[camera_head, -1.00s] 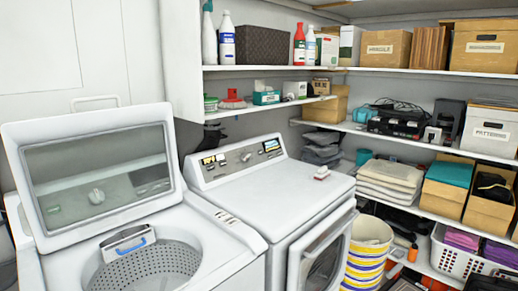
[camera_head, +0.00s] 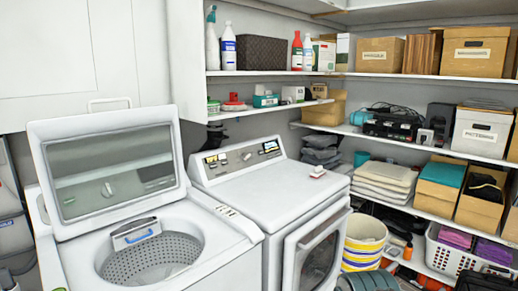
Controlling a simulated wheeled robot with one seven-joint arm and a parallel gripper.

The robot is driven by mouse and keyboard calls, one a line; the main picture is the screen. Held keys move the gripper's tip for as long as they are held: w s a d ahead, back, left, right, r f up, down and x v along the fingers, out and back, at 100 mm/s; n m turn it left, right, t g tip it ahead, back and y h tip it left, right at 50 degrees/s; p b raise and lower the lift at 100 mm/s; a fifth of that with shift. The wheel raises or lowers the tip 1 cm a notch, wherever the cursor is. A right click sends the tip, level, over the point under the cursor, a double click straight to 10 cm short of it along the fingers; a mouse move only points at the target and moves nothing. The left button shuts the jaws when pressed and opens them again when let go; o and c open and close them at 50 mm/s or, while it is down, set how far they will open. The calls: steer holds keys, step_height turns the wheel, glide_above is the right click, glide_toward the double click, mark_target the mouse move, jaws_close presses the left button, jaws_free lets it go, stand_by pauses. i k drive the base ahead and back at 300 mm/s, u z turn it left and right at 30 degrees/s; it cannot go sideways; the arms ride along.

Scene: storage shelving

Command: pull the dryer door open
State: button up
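The dryer (camera_head: 272,190) is the white front-loading machine in the middle of the head view, with a control panel along its back edge. Its door (camera_head: 318,251) is on the front face, seen at a steep angle, with a pale frame and a dark window. The door looks closed against the body, though its lower part is cut off by the picture edge. My gripper is not in view.
A top-loading washer (camera_head: 218,252) with its lid (camera_head: 110,168) raised stands left of the dryer. A striped bucket (camera_head: 364,242) stands right of the dryer door. Shelves (camera_head: 440,147) with boxes, folded cloth and a white basket (camera_head: 462,257) fill the right side.

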mark_target(313, 254)
steer(key=z, duration=0.45)
steer(key=i, duration=0.6)
steer(key=z, duration=0.7)
steer(key=i, duration=0.85)
steer(key=u, duration=0.8)
steer(key=i, duration=0.8)
steer(key=u, duration=1.3)
steer(key=k, duration=1.3)
steer(key=u, duration=0.6)
